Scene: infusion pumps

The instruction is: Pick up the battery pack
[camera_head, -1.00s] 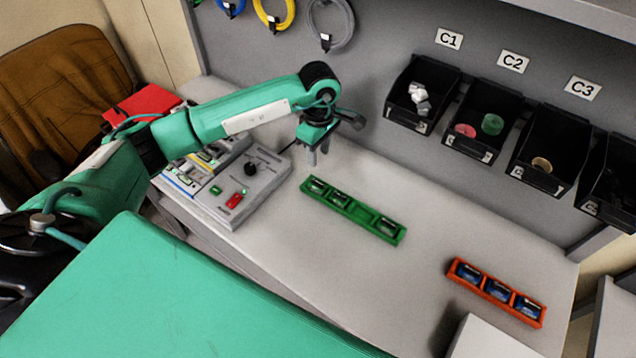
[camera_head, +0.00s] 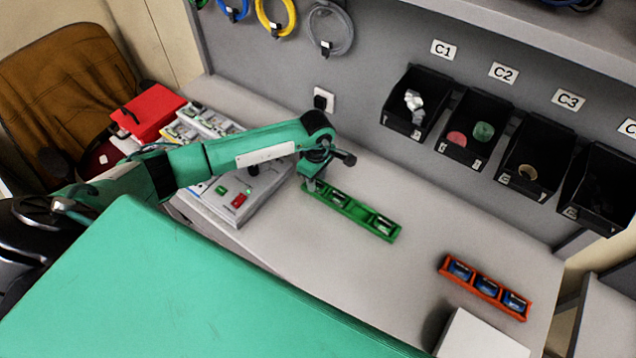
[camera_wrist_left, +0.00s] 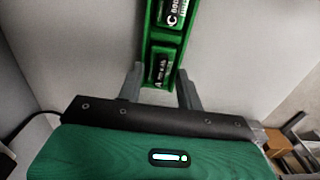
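A green tray (camera_head: 372,219) lies on the bench and holds dark battery packs in its slots. In the left wrist view the green tray (camera_wrist_left: 181,52) runs up from my gripper. The nearest battery pack (camera_wrist_left: 160,68) has a light label and sits in the tray's near end slot; another battery pack (camera_wrist_left: 173,13) lies farther up. My left gripper (camera_head: 309,187) is over the tray's left end, pointing down. In the wrist view its two fingers (camera_wrist_left: 160,88) are apart, one on each side of the near pack. Contact cannot be told. My right gripper is not in view.
A red-orange tray (camera_head: 473,278) with blue packs lies right of the green tray. A grey pump unit (camera_head: 249,192) stands at the left. Black bins (camera_head: 415,105) line the back wall. A white box (camera_head: 482,337) is at the front right.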

